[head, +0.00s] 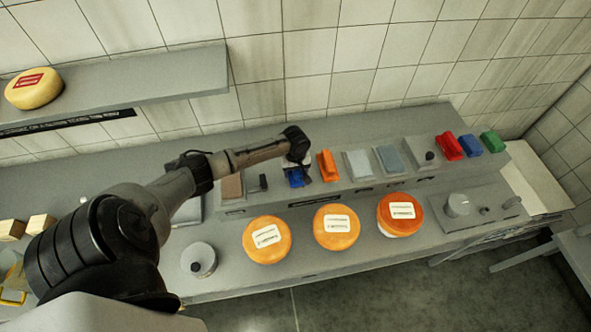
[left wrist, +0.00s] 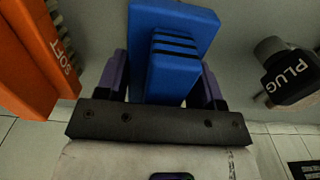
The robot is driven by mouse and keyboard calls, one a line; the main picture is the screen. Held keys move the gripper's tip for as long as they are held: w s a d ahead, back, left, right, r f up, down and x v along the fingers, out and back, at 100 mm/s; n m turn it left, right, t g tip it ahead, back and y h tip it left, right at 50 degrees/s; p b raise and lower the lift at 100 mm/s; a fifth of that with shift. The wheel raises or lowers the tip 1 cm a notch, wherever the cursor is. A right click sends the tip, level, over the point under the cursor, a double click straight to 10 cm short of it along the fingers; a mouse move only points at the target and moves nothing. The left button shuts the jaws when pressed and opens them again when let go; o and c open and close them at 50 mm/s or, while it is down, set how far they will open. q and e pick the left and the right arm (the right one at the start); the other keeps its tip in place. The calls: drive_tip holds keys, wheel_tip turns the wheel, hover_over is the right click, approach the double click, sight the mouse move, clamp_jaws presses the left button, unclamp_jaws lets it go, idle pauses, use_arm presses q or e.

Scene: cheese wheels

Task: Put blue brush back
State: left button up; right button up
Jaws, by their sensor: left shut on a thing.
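The blue brush (head: 297,178) is under my left gripper (head: 298,160), at the long grey rack, between an orange brush and a dark plug-like tool. In the left wrist view the blue brush (left wrist: 172,22) has a broad body and a ridged block grip. The purple fingers of my left gripper (left wrist: 163,78) are shut on that grip from both sides. I cannot tell whether the brush touches the rack or hangs just above it. My right gripper is in neither view.
The orange brush (head: 327,165), marked SOFT (left wrist: 38,55), and the tool marked PLUG (left wrist: 286,72) flank the blue one. Red (head: 448,146), blue (head: 469,145) and green (head: 491,142) blocks stand farther right. Cheese wheels (head: 267,240) line the counter in front.

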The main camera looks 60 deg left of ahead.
use_arm(q)
drive_tip(key=shift+f, duration=0.15)
drive_tip(key=o, duration=0.9)
